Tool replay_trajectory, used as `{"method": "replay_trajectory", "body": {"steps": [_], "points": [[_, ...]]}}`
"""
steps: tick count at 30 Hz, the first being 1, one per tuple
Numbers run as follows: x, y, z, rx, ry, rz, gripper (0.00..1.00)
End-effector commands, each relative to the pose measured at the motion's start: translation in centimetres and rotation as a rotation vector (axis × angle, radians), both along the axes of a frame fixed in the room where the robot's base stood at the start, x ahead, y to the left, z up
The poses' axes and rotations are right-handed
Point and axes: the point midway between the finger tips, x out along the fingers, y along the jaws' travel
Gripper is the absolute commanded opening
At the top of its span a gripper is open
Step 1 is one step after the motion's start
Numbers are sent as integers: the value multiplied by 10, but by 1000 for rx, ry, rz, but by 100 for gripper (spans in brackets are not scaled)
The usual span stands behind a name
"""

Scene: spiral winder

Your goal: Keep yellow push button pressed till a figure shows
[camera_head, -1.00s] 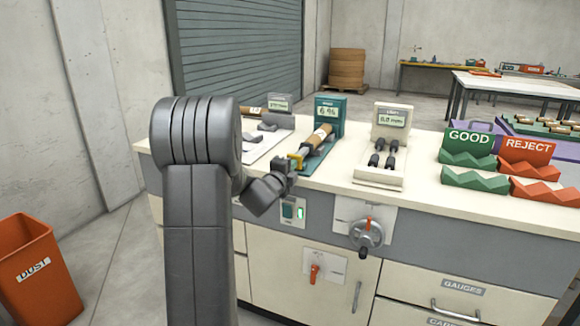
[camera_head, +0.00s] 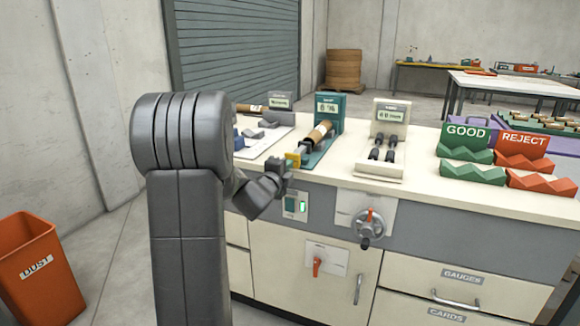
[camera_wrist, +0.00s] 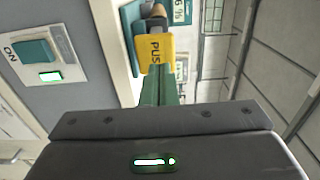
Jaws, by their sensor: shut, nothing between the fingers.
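The yellow push button (camera_head: 294,158) sits at the near end of the green gauge (camera_head: 330,111), whose small screen shows a blurred figure. In the wrist view the button (camera_wrist: 155,53) is a yellow block lettered PUSH, straight ahead of my fingers. My gripper (camera_head: 285,163) is shut and empty, its green fingers pointing at the button. In the wrist view the fingers (camera_wrist: 160,90) end at the button's lower edge; I cannot tell whether they touch it or how far it is pressed. A brown wound tube (camera_head: 321,131) lies in the gauge behind the button.
A white gauge (camera_head: 390,119) with black rollers stands to the right. GOOD (camera_head: 465,147) and REJECT (camera_head: 522,149) racks are farther right. Below the bench top (camera_head: 420,187) are a switch with a green light (camera_head: 303,206) and a crank (camera_head: 368,228).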

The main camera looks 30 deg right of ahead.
Motion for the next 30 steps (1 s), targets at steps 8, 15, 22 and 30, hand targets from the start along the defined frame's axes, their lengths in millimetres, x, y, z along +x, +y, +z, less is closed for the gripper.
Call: {"method": "replay_trajectory", "body": {"steps": [8,15,22,30], "points": [[-32,39,-2,4,3,3,0],[-50,60,-2,4,2,3,0],[-52,62,-3,5,3,1,0],[-52,62,-3,5,3,1,0]]}}
